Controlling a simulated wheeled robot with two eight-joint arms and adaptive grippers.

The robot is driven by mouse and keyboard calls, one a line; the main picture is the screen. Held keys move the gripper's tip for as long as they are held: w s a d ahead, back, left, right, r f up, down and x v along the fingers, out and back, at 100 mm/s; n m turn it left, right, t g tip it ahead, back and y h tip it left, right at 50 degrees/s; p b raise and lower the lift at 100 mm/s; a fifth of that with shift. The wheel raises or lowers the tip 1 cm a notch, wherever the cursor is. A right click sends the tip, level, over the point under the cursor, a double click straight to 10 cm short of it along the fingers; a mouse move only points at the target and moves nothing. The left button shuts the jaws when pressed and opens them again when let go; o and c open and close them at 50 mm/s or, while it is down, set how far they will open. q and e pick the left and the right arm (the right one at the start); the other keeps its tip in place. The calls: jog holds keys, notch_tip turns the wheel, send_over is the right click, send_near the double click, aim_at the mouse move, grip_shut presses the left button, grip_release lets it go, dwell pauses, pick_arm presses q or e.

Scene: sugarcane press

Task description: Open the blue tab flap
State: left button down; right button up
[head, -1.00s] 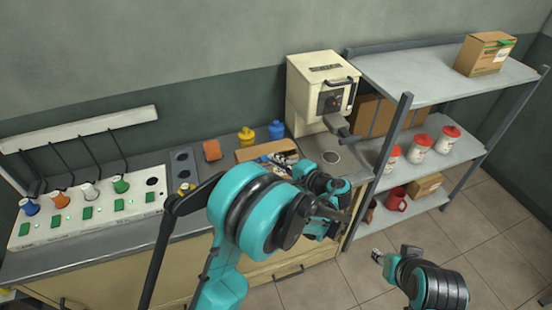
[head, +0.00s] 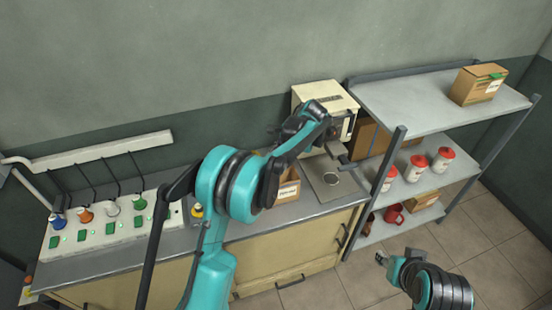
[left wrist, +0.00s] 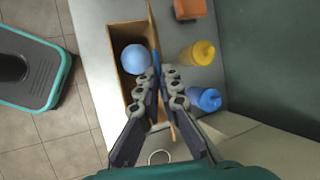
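In the left wrist view an open cardboard box (left wrist: 119,85) holds a light blue ball (left wrist: 136,59). Its flap (left wrist: 150,22) stands edge-on along the right of the opening, with the blue tab (left wrist: 156,60) on it. My left gripper (left wrist: 168,74) is over the box, tips almost together beside the flap and just below the tab. Whether it touches the flap is unclear. In the head view my left gripper (head: 292,128) is above the box (head: 287,191), which my arm partly hides. My right gripper (head: 380,258) hangs over the floor, its fingers too small to read.
A yellow bottle (left wrist: 198,53) and a blue bottle (left wrist: 204,99) stand right of the flap. A cream machine (head: 320,94) stands behind the box. A shelf rack (head: 440,92) is to the right, a control panel (head: 110,233) to the left.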

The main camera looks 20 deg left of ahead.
pick_arm(q)
jog(key=w+a, duration=0.1)
jog(key=w+p, duration=0.1)
jog(key=shift+w+a+r, duration=0.35)
jog(key=shift+a, duration=0.05)
jog(key=shift+w+a, duration=0.15)
jog(key=shift+w, duration=0.05)
dwell(0.8)
jog(key=c, duration=1.7)
grip_release()
